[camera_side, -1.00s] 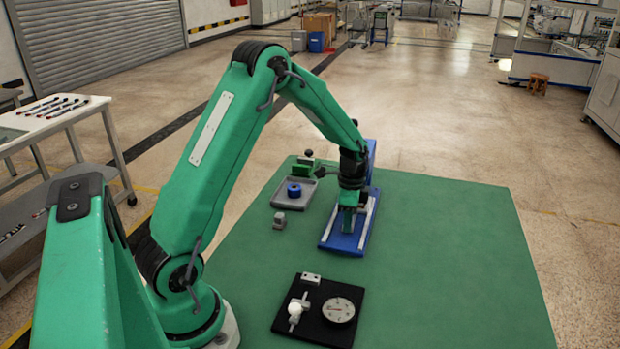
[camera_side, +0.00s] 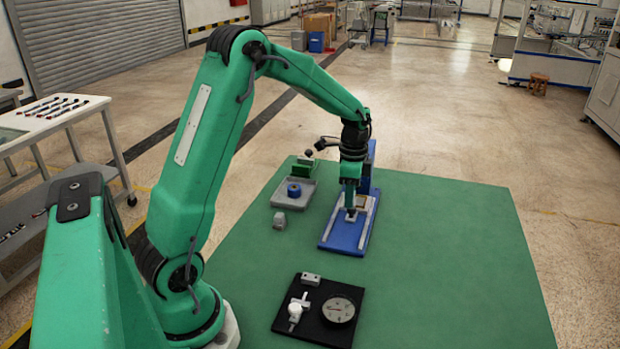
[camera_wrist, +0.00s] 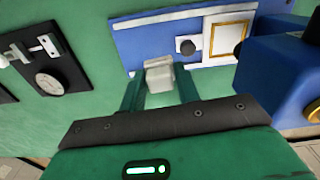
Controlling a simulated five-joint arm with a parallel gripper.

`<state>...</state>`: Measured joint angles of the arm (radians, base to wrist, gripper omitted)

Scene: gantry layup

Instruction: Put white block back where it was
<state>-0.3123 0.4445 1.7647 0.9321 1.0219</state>
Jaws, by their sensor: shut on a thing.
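The white block (camera_wrist: 159,76) is between the fingers of my gripper (camera_wrist: 160,92) in the wrist view, and the fingers are shut on it. In the side view my gripper (camera_side: 350,207) is over the blue fixture (camera_side: 340,244), pointing down. The blue fixture also shows in the wrist view (camera_wrist: 140,48), beyond the block. It has pale rails, a dark round knob (camera_wrist: 186,46) and a gold-framed white square (camera_wrist: 228,40). I cannot tell exactly how far the block is above the fixture.
A blue upright (camera_wrist: 275,65) stands at the fixture's far end. A black plate (camera_side: 318,336) carries a dial (camera_side: 338,309) and white parts. The green mat's right side is clear.

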